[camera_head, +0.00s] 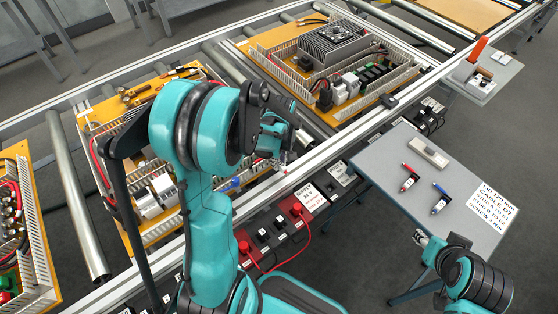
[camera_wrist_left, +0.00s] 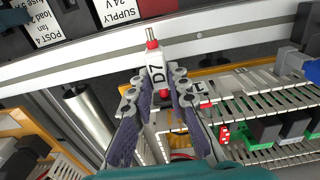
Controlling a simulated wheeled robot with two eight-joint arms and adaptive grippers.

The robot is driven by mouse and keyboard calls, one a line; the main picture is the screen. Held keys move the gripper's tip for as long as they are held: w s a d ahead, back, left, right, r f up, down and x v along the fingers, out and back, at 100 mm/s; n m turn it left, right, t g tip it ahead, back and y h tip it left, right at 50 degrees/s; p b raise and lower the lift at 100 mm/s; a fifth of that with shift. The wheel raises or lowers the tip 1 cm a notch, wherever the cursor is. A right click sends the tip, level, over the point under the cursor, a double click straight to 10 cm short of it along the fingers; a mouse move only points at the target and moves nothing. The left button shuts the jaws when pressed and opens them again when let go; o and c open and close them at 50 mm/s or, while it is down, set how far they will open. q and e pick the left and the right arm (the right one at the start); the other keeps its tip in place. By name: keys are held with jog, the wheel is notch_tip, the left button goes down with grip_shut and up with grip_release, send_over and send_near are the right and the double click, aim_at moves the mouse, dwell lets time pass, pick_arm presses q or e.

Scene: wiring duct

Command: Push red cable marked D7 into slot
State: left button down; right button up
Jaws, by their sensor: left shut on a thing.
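A white marker labelled D7 (camera_wrist_left: 156,72), with a red tip on top, sits between the fingertips of my left gripper (camera_wrist_left: 157,88) in the left wrist view. The gripper is shut on it. Red shows again just below the marker; the rest of that cable is hidden. In the head view my left gripper (camera_head: 282,160) is over the near edge of the middle panel, by the rail. Slotted duct walls (camera_wrist_left: 270,128) run to the right of the fingers, apart from the marker. My right gripper (camera_head: 422,239) hangs near the side table's front edge; its opening is too small to judge.
A metal rail (camera_head: 330,150) runs along the near side of the panels. Red sockets (camera_head: 297,208) with a red lead sit below it.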

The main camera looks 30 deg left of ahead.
aim_at(280, 163)
pick_arm(q)
jog(key=shift+f+b, duration=0.85)
jog(key=shift+f, duration=0.25)
jog(key=c, duration=1.4)
grip_release()
jog(key=shift+o, duration=0.2)
notch_tip(280, 163, up, 12)
jog(key=shift+d, duration=0.2)
